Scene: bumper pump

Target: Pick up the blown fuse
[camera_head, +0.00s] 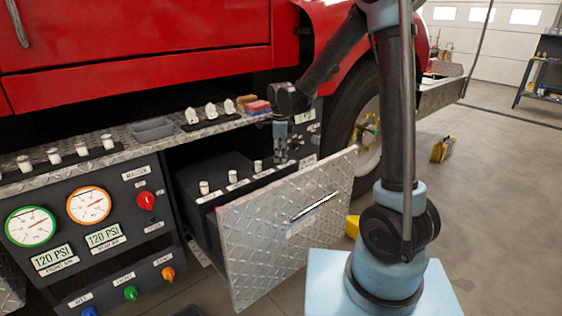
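My gripper (281,157) points down over the far right part of the open drawer (285,235), at the end of a row of small white fuse-like cylinders. Three of these show clearly in the drawer: a left one (204,187), a middle one (232,176) and a right one (258,166). Whether another sits between or behind my fingertips is too small to tell. Several similar white cylinders (82,149) stand in a dark strip on the diamond-plate ledge at left. I cannot tell which fuse is blown. The finger opening is not clear.
Below are gauges (88,205) and knobs (146,201). The drawer's tall metal front stands near my arm. A red truck (140,40) rises behind.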

